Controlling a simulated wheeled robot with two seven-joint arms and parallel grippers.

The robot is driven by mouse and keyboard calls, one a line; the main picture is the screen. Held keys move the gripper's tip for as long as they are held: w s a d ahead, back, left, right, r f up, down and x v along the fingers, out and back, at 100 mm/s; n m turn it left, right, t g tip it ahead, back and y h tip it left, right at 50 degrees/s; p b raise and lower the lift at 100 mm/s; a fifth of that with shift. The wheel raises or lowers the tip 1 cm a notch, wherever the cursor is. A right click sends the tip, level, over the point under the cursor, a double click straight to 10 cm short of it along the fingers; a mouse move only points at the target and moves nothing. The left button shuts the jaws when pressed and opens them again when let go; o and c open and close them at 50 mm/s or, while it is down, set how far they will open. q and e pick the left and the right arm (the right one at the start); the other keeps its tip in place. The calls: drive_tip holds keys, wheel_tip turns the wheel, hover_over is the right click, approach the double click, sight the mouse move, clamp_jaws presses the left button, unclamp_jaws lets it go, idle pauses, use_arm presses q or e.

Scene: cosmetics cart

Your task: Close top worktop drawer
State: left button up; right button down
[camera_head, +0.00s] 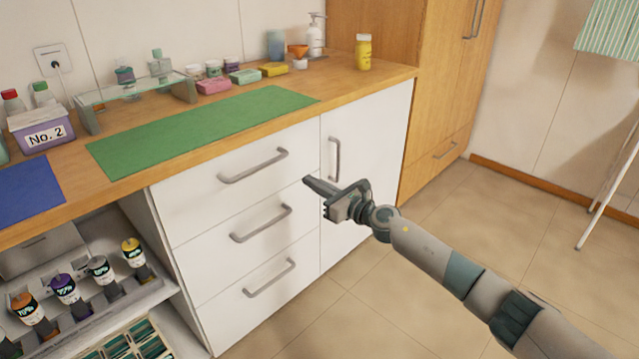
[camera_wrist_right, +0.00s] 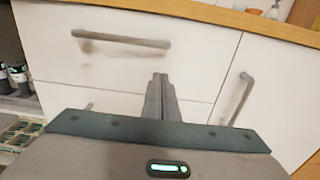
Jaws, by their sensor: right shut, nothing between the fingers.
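The top worktop drawer (camera_head: 235,170) is a white front with a grey bar handle (camera_head: 254,166), under the wooden worktop. Its front looks flush with the drawers below, with no gap that I can make out. In the right wrist view the top drawer (camera_wrist_right: 90,70) and its handle (camera_wrist_right: 122,39) fill the upper left. My right gripper (camera_head: 308,181) is shut and empty, its fingertips in front of the drawer's lower right corner. The fingers (camera_wrist_right: 161,80) point at the white fronts; I cannot tell whether they touch. My left gripper is not in view.
Two more drawers with handles (camera_head: 262,223) sit below, and a cupboard door (camera_head: 365,165) is to the right. The worktop (camera_head: 395,75) holds a green mat (camera_head: 200,130), bottles and boxes. An open shelf with paint-like bottles (camera_head: 65,289) is at lower left. Floor (camera_head: 400,300) is clear.

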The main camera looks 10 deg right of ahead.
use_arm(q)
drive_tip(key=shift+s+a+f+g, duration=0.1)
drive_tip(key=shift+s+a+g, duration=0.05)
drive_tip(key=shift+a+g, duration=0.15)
use_arm(e)
drive_tip(key=shift+v, duration=1.15)
drive_tip(key=shift+f, duration=0.1)
